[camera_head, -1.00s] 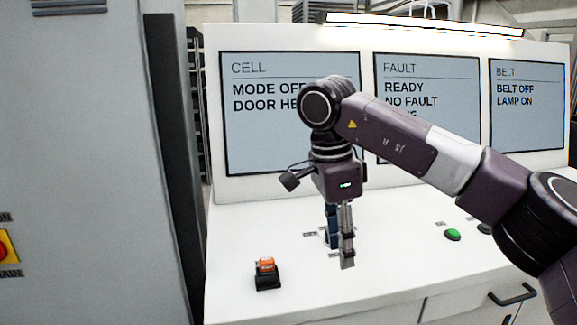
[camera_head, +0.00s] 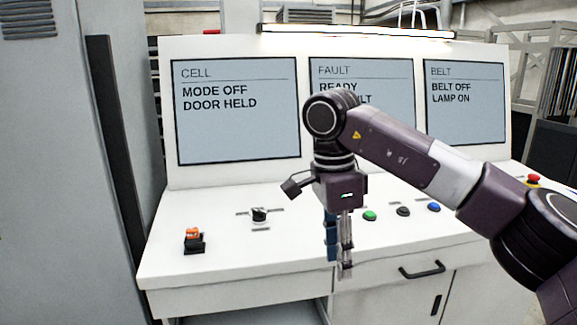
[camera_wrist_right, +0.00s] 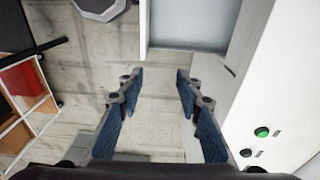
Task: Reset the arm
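My right arm (camera_head: 405,155) comes in from the right in the head view, bent at the elbow, with its wrist hanging down. My right gripper (camera_head: 340,262) points down in front of the console (camera_head: 215,275), near its front edge. In the right wrist view the blue-padded fingers of the right gripper (camera_wrist_right: 158,90) stand apart with nothing between them, above a pale floor. My left gripper is not in view.
The console has an orange-topped switch (camera_head: 193,237), a black rotary knob (camera_head: 259,215), a green button (camera_head: 369,215), a blue button (camera_head: 433,207) and a red button (camera_head: 533,180). A grey cabinet (camera_head: 50,180) stands at left. The wrist view shows a shelf with a red bin (camera_wrist_right: 22,80).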

